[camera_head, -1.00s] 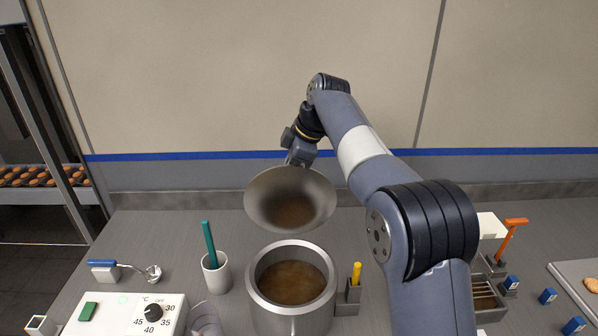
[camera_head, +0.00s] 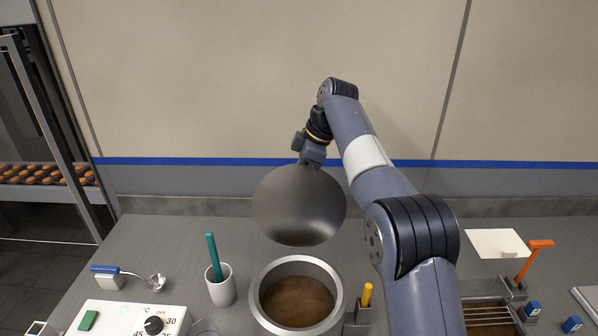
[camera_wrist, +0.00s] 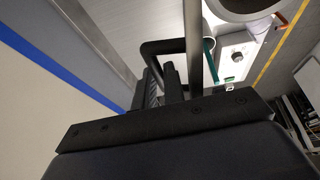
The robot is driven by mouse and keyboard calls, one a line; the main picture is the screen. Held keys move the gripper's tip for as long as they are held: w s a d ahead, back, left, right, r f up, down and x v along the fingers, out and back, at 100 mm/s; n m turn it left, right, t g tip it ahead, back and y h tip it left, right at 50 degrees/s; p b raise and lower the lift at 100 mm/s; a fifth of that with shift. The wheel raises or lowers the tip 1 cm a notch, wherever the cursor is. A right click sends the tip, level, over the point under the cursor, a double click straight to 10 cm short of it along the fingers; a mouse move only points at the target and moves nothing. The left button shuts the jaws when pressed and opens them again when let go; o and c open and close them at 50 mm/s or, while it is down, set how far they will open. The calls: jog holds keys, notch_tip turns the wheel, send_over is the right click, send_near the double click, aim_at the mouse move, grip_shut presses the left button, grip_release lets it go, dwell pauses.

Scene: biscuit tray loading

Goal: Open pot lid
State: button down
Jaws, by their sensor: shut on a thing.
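The round metal lid (camera_head: 300,205) is held up on edge, tilted, behind and above the pot, with its broad face toward the head camera. The pot (camera_head: 336,300) stands open below it, showing brown liquid (camera_head: 297,300) inside. My gripper is behind the lid at its upper edge, and its fingertips are hidden in the head view. In the wrist view my gripper (camera_wrist: 165,82) is shut on the black lid handle (camera_wrist: 160,46). The lid shows there edge-on as a thin grey bar (camera_wrist: 193,50). The pot rim also shows in the wrist view (camera_wrist: 245,15).
A white cup (camera_head: 221,290) with a teal-handled tool stands left of the pot, and a yellow-handled tool (camera_head: 367,294) in a holder stands close at its right. A ladle (camera_head: 135,276) and a dial box (camera_head: 130,320) are at left. The back wall rises behind the lid.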

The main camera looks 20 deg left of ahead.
jog(key=c, duration=1.8)
grip_release()
jog(key=shift+r, duration=0.1)
jog(key=shift+w+d+r, duration=0.1)
jog(key=shift+d+r, duration=0.1)
jog(key=shift+r, duration=0.3)
jog(key=v, duration=0.4)
jog(key=w+d+b, duration=0.1)
jog(key=d+b, duration=0.1)
jog(key=d, duration=1)
jog(key=shift+w+b, duration=0.2)
jog(key=shift+b, duration=0.2)
jog(key=shift+a, duration=0.1)
